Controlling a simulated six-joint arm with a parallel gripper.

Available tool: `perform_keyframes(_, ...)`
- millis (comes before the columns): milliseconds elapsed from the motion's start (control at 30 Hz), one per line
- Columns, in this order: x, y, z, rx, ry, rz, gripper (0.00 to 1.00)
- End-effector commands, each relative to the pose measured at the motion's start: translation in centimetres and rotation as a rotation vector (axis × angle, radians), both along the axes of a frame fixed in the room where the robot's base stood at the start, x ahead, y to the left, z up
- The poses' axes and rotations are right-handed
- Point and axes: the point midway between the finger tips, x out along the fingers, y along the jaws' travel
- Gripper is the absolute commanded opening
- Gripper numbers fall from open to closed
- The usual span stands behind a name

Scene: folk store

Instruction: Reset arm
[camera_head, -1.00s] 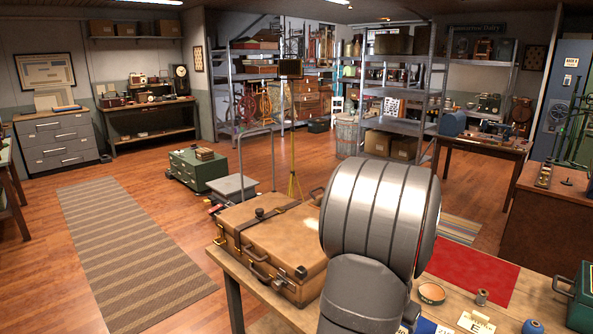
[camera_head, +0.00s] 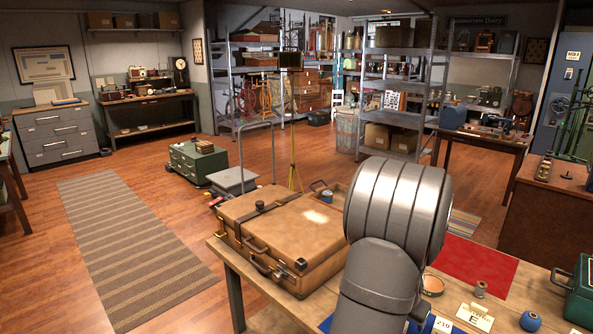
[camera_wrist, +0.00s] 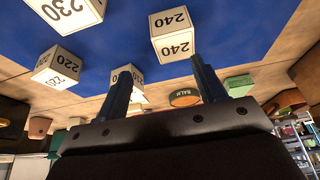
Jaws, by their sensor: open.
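My gripper (camera_wrist: 161,66) shows in the wrist view with its two dark fingers apart and nothing between them. Beyond the fingertips are white number blocks on a blue surface (camera_wrist: 120,35): a 240 block (camera_wrist: 173,46), a 230 block (camera_wrist: 72,10) and a 220 block (camera_wrist: 58,68). Another white block is partly hidden behind the left finger. An orange tin marked BALM (camera_wrist: 185,97) shows between the fingers, farther off. In the head view my grey arm stands in the front of the picture and my gripper is hidden.
A tan suitcase (camera_head: 285,235) lies on the wooden bench left of my arm. To the right are a red mat (camera_head: 478,262), a round orange tin (camera_head: 432,286), a thread spool (camera_head: 480,289), a card marked E (camera_head: 474,317) and a green box (camera_head: 580,295). Open floor lies left.

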Motion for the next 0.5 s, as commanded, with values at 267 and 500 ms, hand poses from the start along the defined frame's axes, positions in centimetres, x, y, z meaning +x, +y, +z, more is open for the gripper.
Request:
perform_keyframes(267, -4.3, -2.5, 3.0, -0.001, -0.002, -0.005, 0.64)
perform_keyframes(500, -8.0, -4.5, 5.5, -0.001, -0.002, -0.004, 0.64)
